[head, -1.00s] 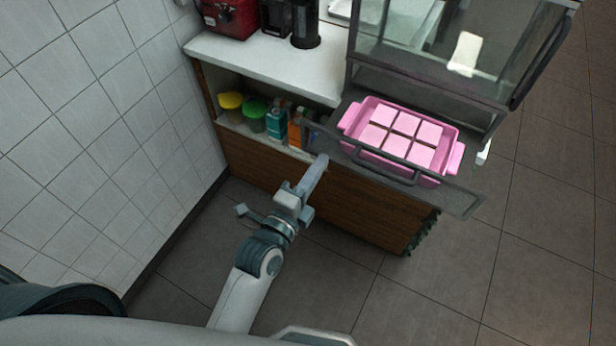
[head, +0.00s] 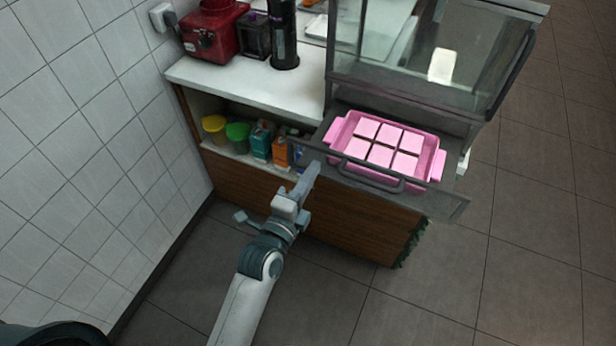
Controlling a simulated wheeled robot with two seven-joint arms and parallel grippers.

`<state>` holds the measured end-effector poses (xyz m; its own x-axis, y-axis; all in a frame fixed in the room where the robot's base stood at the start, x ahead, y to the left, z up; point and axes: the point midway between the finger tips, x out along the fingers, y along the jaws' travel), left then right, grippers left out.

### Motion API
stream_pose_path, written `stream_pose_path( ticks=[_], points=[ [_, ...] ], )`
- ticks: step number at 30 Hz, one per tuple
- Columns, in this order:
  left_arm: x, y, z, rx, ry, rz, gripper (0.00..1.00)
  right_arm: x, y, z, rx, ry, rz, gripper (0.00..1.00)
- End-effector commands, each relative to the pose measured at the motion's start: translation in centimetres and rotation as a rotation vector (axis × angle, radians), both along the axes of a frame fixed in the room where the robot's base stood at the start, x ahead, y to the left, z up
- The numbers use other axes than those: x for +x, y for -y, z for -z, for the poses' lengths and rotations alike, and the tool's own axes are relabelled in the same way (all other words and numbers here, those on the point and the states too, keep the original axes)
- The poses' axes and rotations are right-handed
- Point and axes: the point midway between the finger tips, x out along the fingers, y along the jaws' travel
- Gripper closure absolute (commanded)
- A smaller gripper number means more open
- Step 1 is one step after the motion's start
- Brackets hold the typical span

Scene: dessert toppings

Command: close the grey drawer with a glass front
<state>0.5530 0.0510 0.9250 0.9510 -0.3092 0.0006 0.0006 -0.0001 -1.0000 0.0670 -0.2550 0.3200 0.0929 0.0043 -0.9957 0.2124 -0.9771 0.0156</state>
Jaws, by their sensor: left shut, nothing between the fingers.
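The grey drawer with a glass front (head: 436,200) is pulled out from below the glass display case. A dark bar handle (head: 372,183) runs along its front. A pink tray (head: 437,161) with several pink squares lies in the drawer. My left gripper (head: 314,168) is shut and empty. Its fingertips are near the left end of the drawer front; I cannot tell whether they touch it. My right gripper does not show.
The glass display case (head: 400,75) stands on the counter (head: 240,85) above the drawer. A red machine (head: 210,32) and a black bottle (head: 283,40) stand further left. Cups and cartons (head: 261,142) sit on an open shelf. Floor (head: 420,300) in front is clear.

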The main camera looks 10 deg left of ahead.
Motion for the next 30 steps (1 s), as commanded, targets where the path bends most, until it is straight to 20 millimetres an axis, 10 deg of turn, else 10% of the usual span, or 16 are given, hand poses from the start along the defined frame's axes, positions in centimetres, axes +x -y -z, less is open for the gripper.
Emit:
stream_pose_path(
  ticks=[22,30],
  points=[
    [17.2,5.7,0.1,0.001,0.003,0.001,1.0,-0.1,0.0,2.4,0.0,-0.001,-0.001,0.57],
    [21.1,6.9,0.1,0.001,0.001,0.0,1.0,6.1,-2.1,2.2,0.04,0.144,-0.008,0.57]
  ],
)
